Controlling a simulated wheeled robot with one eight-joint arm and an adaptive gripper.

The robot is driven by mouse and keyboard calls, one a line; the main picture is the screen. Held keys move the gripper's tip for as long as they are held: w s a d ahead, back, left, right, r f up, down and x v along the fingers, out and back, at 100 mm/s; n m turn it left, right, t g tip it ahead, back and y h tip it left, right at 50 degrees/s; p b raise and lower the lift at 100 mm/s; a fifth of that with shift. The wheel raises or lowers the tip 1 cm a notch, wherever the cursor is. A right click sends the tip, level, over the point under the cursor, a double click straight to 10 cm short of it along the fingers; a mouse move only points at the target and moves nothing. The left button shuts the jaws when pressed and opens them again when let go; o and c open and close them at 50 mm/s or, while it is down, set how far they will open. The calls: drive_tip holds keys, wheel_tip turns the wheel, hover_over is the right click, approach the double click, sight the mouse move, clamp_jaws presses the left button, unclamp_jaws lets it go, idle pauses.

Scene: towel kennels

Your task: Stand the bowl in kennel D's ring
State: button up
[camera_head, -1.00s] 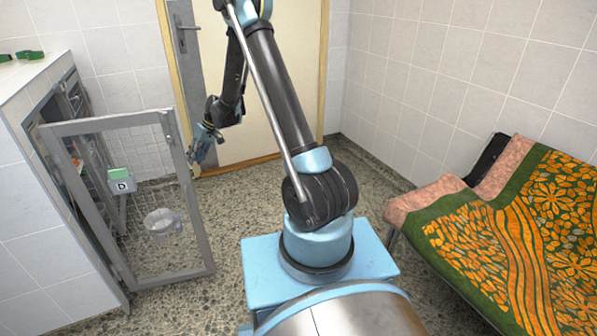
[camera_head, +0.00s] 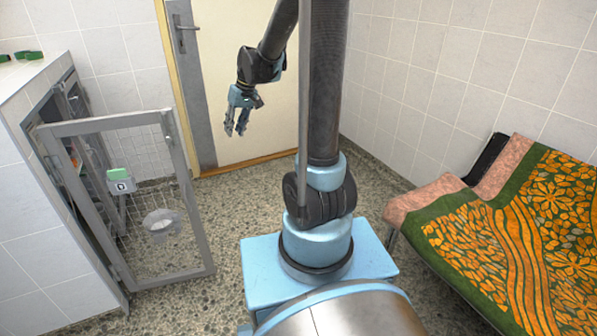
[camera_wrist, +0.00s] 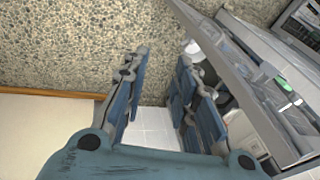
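Kennel D's mesh door (camera_head: 196,228) stands open at the left, with a grey "D" label (camera_head: 122,187) and a green tag above it. A pale round bowl (camera_head: 161,222) shows at the lower part of this door. I cannot tell whether a ring surrounds it. A pale round shape (camera_wrist: 195,50) beside the door's edge in the wrist view looks like the same bowl. My gripper (camera_head: 235,132) hangs in front of the room door, to the right of and above the bowl. In the wrist view my gripper (camera_wrist: 163,58) has its fingers apart with nothing between them.
The tiled kennel block (camera_head: 45,215) stands at the left, with green items (camera_head: 30,55) on top. A bench with a patterned orange and green towel (camera_head: 510,235) is at the right. The speckled floor (camera_head: 215,215) between the door and my base is clear.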

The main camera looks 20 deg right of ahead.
drive_tip(key=s+d+r+m+h, duration=0.2)
drive_tip(key=s+d, duration=0.8)
drive_tip(key=s, duration=0.5)
drive_tip(key=s+d+f+m, duration=0.1)
drive_tip(key=s+d+f, duration=0.1)
drive_tip(key=s, duration=0.4)
drive_tip(key=s+d+f+t+h, duration=0.1)
drive_tip(key=s+d+f, duration=0.2)
drive_tip(key=s, duration=0.3)
drive_tip(key=shift+s+d+f+m+h, duration=0.3)
drive_tip(key=shift+s+d+f+m, duration=0.1)
drive_tip(key=shift+d, duration=0.35)
drive_tip(key=shift+w+f, duration=0.15)
drive_tip(key=shift+w, duration=0.3)
